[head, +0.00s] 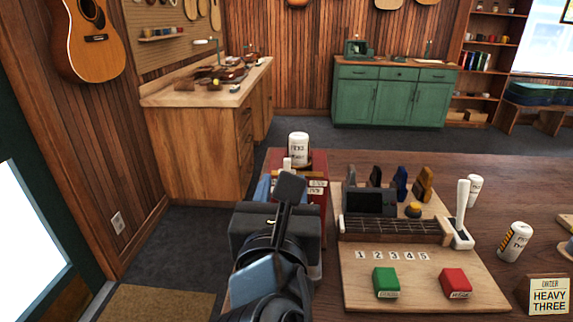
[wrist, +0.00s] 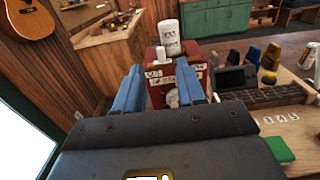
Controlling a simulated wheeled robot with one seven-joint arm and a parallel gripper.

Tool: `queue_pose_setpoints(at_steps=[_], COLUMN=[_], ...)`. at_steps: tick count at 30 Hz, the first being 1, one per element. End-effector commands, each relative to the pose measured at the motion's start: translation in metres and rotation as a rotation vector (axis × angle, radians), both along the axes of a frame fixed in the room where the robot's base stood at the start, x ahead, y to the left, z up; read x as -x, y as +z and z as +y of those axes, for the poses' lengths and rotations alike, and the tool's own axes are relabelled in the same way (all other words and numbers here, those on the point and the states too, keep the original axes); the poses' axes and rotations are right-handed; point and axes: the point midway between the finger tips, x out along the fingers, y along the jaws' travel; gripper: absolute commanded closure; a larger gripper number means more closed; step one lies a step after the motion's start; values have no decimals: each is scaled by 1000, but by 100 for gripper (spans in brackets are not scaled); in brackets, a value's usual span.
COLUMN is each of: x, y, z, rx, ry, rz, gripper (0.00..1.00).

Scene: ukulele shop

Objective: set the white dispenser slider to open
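The red dispenser (wrist: 172,95) stands ahead of my gripper in the wrist view, with a white canister (wrist: 170,36) on top. A small white slider knob (wrist: 161,54) sticks up at its left front, above small white labels (wrist: 160,72) that are too small to read surely. In the head view the slider knob (head: 287,164) shows just behind my arm, and the red dispenser (head: 315,196) is partly hidden by it. My gripper (wrist: 159,67) is open, its two blue fingers apart with nothing held. The fingers point at the dispenser front and appear short of the knob.
To the right, a wooden board (head: 420,270) bears a fretboard strip, a dark screen (head: 370,202), a green button (head: 386,282), a red button (head: 455,282) and a white lever (head: 461,205). White cans (head: 516,242) and an order card (head: 548,294) stand further right.

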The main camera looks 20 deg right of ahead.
Motion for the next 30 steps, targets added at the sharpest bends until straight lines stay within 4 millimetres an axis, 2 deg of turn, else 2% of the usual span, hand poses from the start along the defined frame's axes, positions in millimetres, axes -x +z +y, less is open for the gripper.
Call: queue_pose_setpoints(at_steps=[6, 12, 17, 24, 30], x=[-31, -53, -60, -61, -61], y=[1, 0, -1, -1, -1], z=[-16, -26, -29, -29, -29], rx=[-2, -3, -4, -4, -4], ry=[-3, -1, 1, 2, 2], rz=[0, 0, 0, 0, 0], gripper=[61, 61, 61, 61, 79])
